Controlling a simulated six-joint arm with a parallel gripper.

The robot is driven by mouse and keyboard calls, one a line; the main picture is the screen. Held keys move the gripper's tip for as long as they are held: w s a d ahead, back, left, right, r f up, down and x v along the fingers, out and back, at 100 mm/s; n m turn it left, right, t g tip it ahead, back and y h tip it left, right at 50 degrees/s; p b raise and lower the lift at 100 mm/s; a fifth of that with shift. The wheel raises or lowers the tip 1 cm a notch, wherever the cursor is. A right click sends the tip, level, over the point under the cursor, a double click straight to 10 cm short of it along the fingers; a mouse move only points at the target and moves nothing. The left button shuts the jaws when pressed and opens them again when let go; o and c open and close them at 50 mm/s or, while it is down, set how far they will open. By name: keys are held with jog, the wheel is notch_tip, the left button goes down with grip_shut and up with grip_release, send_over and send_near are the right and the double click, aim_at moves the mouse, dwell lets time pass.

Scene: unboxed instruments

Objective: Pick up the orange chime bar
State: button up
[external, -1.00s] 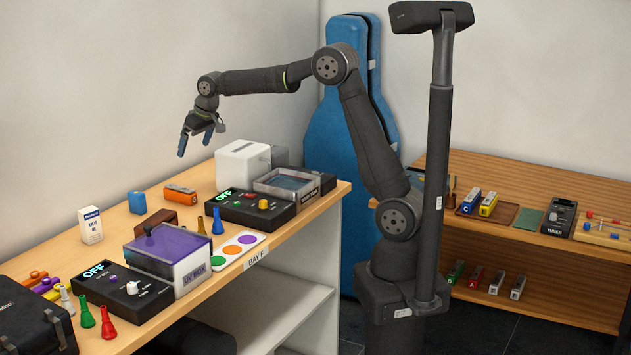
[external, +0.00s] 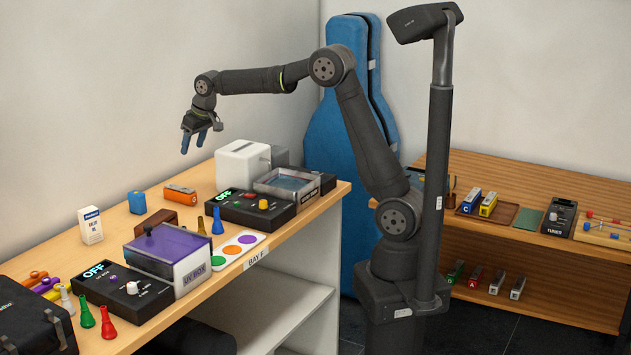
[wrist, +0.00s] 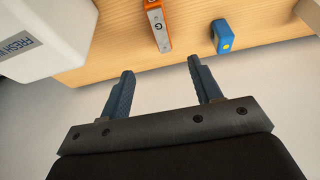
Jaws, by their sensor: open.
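The orange chime bar (external: 180,195) lies on the wooden bench, with a grey metal plate on its top. In the wrist view the orange chime bar (wrist: 158,25) is at the top centre, beyond the fingertips, with a dark letter mark on its plate. My gripper (external: 192,148) hangs in the air above the back of the bench, above the bar and apart from it. In the wrist view my gripper (wrist: 158,68) has its two blue fingers spread wide, with nothing between them.
A blue block (external: 137,202) stands left of the bar, also in the wrist view (wrist: 222,36). A white box (external: 243,165) stands to the right. A brown block (external: 156,219) and a control box with a tray (external: 240,212) are nearer the front. A purple-lidded box (external: 168,250) stands further forward.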

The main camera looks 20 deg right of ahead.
aim_at(180, 188)
jog(key=w+a+g+h, duration=0.2)
jog(key=w+a, duration=0.2)
jog(key=f, duration=0.6)
jog(key=w+a+f, duration=0.1)
jog(key=f, duration=1)
jog(key=shift+w+a+f, duration=0.2)
jog(key=shift+f, duration=0.15)
jog(key=c, duration=1.1)
